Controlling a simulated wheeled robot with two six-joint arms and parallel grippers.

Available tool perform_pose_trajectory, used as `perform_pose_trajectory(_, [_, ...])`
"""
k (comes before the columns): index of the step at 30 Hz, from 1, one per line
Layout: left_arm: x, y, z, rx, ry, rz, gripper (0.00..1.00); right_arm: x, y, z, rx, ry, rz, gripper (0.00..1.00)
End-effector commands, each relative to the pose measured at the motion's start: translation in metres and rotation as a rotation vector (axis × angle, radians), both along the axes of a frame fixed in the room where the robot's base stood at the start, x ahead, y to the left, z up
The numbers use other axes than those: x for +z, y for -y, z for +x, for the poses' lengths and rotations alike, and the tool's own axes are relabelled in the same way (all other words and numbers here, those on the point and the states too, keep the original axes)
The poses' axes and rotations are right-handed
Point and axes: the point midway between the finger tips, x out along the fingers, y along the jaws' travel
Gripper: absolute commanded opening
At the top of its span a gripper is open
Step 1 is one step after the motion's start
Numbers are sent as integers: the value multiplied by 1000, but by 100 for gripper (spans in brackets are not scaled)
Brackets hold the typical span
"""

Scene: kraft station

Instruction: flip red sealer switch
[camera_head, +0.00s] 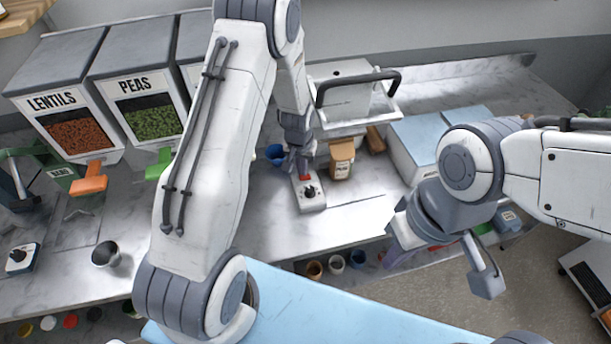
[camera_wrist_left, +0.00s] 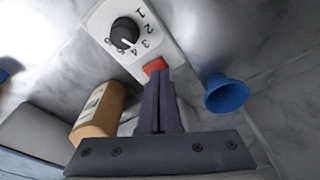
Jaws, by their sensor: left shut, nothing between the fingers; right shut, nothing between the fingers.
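The red switch (camera_wrist_left: 155,65) sits on a pale control box (camera_head: 312,204) with a black numbered dial (camera_wrist_left: 125,34). The dial also shows in the head view (camera_head: 309,191). My left gripper (camera_wrist_left: 158,76) is shut and empty, with its fingertips right at the red switch and overlapping its near edge in the wrist view. I cannot tell whether they touch it. In the head view my left gripper (camera_head: 303,172) points down over the back end of the box.
A blue cup (camera_wrist_left: 226,94) stands close beside my left fingers. A brown paper bag (camera_head: 341,160) stands on the other side. The grey machine with a black handle (camera_head: 352,102) is behind. LENTILS (camera_head: 75,135) and PEAS (camera_head: 150,122) bins and a metal cup (camera_head: 105,254) are left.

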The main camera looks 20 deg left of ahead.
Motion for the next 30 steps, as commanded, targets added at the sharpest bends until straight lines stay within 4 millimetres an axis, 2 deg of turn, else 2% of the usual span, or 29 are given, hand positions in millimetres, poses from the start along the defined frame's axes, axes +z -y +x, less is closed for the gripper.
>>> perform_pose_trajectory(23, [-13, 0, 0, 0, 0, 0, 0, -10, 0, 0, 0, 0, 0, 0])
perform_pose_trajectory(30, [-6, 0, 0, 0, 0, 0, 0, -5, 0, 0, 0, 0, 0, 0])
